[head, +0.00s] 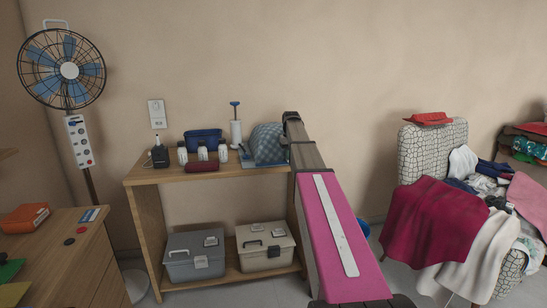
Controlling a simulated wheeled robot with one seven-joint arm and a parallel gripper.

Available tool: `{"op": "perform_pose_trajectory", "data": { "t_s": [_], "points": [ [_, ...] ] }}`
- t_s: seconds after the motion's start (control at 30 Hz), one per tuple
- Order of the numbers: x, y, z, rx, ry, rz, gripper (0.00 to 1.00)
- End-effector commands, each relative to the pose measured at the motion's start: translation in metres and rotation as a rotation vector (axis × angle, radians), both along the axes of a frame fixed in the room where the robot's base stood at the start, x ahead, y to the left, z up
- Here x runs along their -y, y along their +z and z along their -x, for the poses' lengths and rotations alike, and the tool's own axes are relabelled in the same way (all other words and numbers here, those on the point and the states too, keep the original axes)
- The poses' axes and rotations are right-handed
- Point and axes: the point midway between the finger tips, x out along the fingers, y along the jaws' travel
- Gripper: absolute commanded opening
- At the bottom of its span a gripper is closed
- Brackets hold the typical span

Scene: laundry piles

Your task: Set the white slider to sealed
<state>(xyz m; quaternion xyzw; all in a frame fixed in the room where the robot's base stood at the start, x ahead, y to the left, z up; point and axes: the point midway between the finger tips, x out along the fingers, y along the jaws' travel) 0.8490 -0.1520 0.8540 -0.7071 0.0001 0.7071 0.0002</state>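No part is plainly marked as the white slider or as sealed at this size. On the lower shelf, a grey lidded box (195,265) has a pale latch (201,262) on its front, and a beige lidded box (252,258) has a grey latch (274,251). Both lids look closed. A white control panel (79,141) with small coloured knobs hangs on the fan pole. My arm, with a pink casing and a white strip, reaches up from the bottom centre. Its dark far end (292,117) is beside the shelf top; no fingers can be made out, and it is apart from both boxes.
The wooden shelf unit (137,183) carries several bottles, a blue bin (203,139) and a patterned blue-grey item (267,143). A fan (62,68) and a wooden desk (70,272) stand left. A laundry-covered chair (432,145) stands right. My arm hides part of the shelf's right side.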

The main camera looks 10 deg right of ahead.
Motion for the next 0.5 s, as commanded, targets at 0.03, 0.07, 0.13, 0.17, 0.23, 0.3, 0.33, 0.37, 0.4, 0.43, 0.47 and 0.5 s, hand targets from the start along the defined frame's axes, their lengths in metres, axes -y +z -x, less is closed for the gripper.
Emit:
{"op": "perform_pose_trajectory", "data": {
  "t_s": [0.03, 0.07, 0.13, 0.17, 0.23, 0.3, 0.33, 0.37, 0.4, 0.43, 0.47, 0.5],
  "points": [
    [0.016, 0.000, -0.001, 0.000, -0.003, 0.001, 0.00],
    [0.024, 0.000, -0.001, -0.001, -0.004, 0.001, 0.00],
    [0.040, 0.000, -0.001, -0.001, -0.002, 0.001, 0.00],
    [0.046, 0.000, -0.001, 0.000, -0.002, 0.001, 0.00],
    [0.059, 0.000, -0.001, 0.000, -0.002, 0.001, 0.00],
    [0.069, 0.000, -0.001, 0.000, -0.001, 0.001, 0.00],
    [0.073, 0.000, -0.001, 0.000, -0.001, 0.001, 0.00],
    [0.076, 0.000, -0.001, 0.000, -0.001, 0.001, 0.00],
    [0.079, 0.000, -0.001, 0.000, -0.001, 0.001, 0.00],
    [0.082, 0.000, 0.000, 0.000, -0.001, 0.001, 0.00],
    [0.084, 0.000, 0.000, 0.000, -0.001, 0.001, 0.00],
    [0.085, 0.000, 0.000, 0.000, 0.000, 0.001, 0.00]
  ]
}}
